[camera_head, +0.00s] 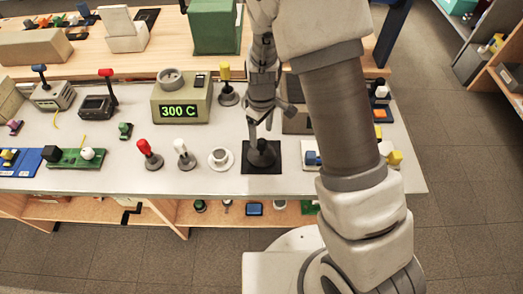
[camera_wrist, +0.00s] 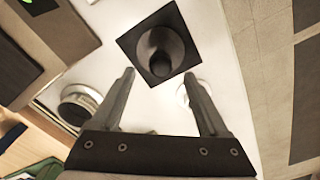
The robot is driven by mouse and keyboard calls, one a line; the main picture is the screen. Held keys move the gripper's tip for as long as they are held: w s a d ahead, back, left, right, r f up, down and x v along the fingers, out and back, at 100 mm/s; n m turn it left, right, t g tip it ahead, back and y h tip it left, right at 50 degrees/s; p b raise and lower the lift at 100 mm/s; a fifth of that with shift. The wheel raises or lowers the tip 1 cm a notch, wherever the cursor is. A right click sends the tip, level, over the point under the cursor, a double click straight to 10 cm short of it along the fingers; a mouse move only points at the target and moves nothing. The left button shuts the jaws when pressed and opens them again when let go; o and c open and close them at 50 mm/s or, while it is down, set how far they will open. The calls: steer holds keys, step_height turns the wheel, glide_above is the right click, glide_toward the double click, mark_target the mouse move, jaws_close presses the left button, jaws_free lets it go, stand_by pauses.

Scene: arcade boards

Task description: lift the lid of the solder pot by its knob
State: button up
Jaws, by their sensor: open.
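A dark round lid-like piece (camera_head: 262,158) with an upright black knob (camera_head: 262,145) sits on a black square mat (camera_head: 247,167) near the table's front edge. A grey-beige box with a green "300 C" display (camera_head: 180,111) and a round grey pot (camera_head: 171,79) on top stands behind it to the left. My gripper (camera_head: 260,130) points down just above the knob, open and empty. In the wrist view, the knob (camera_wrist: 158,63) lies ahead of my gripper (camera_wrist: 160,75), roughly centred between the open fingertips. I cannot tell the exact height gap.
A small white cup on a saucer (camera_head: 219,158) stands close left of the mat. White (camera_head: 184,154) and red (camera_head: 150,154) levers stand farther left, and a yellow-topped one (camera_head: 227,84) stands behind. My arm hides part of the table at right.

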mark_target(261, 141)
steer(key=shift+a+f, duration=0.1)
steer(key=shift+f, duration=2.4)
jaws_close()
